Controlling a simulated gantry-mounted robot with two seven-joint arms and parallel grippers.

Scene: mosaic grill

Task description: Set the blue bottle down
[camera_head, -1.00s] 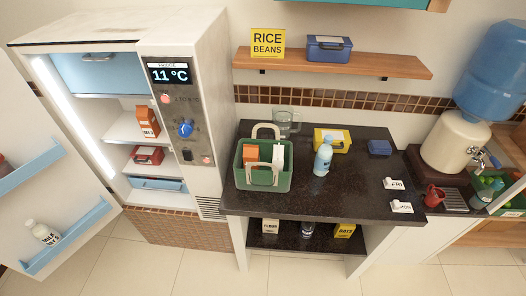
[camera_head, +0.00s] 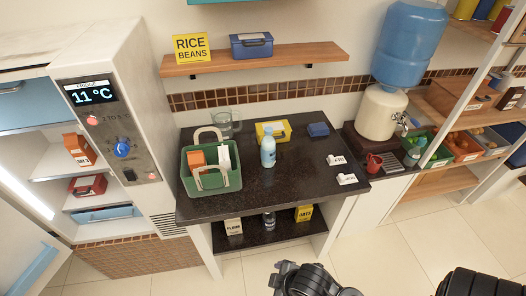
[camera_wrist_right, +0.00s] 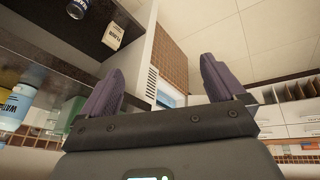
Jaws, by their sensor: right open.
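The blue bottle (camera_head: 268,150) stands upright on the dark countertop (camera_head: 300,178), in front of the yellow box (camera_head: 273,132). A bottle with a water label (camera_wrist_right: 14,106) shows at the left edge of the right wrist view and looks like the same one. My right gripper (camera_wrist_right: 160,88) is open, with nothing between its two purple fingers, and is apart from the bottle. Dark parts of my arms show at the bottom of the head view, below the counter's front edge. My left gripper is not in view.
A green basket (camera_head: 229,183) with cartons stands left of the bottle, with a glass jug (camera_head: 222,125) behind it. The counter's front middle is clear. A water dispenser (camera_head: 380,112) stands at right.

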